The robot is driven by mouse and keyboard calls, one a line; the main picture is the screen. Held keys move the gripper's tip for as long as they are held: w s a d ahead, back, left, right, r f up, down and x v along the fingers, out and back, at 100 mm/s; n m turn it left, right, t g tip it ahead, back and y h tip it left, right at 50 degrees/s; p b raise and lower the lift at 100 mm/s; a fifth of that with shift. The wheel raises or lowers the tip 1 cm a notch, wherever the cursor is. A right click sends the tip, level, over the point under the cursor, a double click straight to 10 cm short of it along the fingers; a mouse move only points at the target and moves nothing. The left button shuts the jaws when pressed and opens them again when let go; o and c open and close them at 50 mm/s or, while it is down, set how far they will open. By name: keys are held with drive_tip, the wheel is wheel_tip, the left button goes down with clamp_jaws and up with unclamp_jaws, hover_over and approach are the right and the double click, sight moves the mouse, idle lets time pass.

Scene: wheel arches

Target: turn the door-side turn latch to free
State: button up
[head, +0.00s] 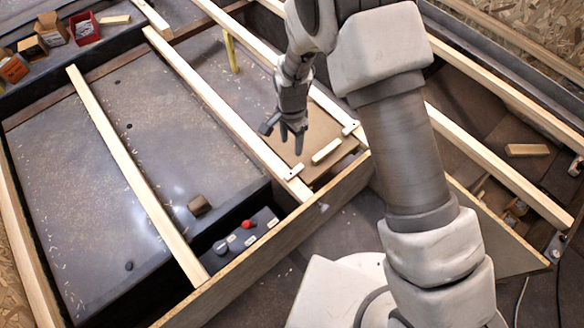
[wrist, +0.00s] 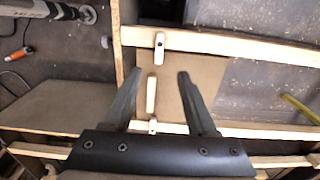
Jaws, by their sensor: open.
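Two small pale wooden turn latches sit on the slats either side of a brown panel (head: 300,112). One latch (head: 294,171) is on the left slat and also shows at the top of the wrist view (wrist: 159,45). The other latch (head: 350,127) is on the right slat and shows low in the wrist view (wrist: 153,126). I cannot tell which is door-side. A pale wooden strip (head: 326,151) lies on the panel between them. My gripper (head: 286,136) is open and empty above the panel; in the wrist view its fingers (wrist: 158,74) flank the strip, apart from both latches.
Long wooden slats (head: 215,105) cross the grey recess. A control box with a red knob (head: 248,224) is at its near edge. A red bin (head: 84,28) and small boxes are at far left. A wood block (head: 527,150) lies right.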

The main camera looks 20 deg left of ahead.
sight(292, 173)
wheel_tip(292, 173, down, 17)
drive_tip(key=b, duration=0.4)
drive_tip(key=shift+r+b, duration=0.1)
drive_tip(key=shift+b, duration=0.25)
clamp_jaws()
